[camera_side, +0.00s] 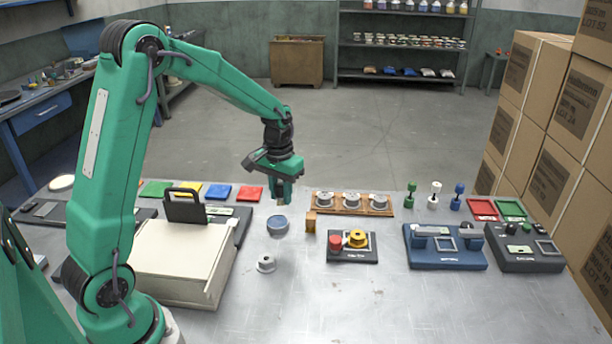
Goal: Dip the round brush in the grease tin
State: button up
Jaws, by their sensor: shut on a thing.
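My gripper (285,188) is green with a dark wrist and points down over the back middle of the table. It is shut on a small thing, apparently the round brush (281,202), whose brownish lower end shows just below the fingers. Most of the brush is hidden by the fingers. A round blue-grey tin (278,225), apparently the grease tin, stands on the table just below and in front of the gripper. The brush appears to be above the tin and apart from it, but the exact gap is hard to tell.
A pale spool (265,263) stands in front of the tin. A copper-coloured block (311,221) is to its right, with a wooden rack of spools (322,208) behind. A cream box (180,262) stands left. A black fixture (352,258) is right. The front right table is clear.

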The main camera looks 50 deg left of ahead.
aim_at(278, 221)
jog(key=shift+a+f, duration=0.1)
jog(key=shift+a, duration=1)
jog(key=shift+f, duration=0.2)
jog(key=shift+f, duration=2.8)
jog(key=shift+f, duration=0.6)
jog(key=shift+r, duration=0.15)
notch_tip(278, 221, up, 7)
dwell(1.1)
dwell(0.4)
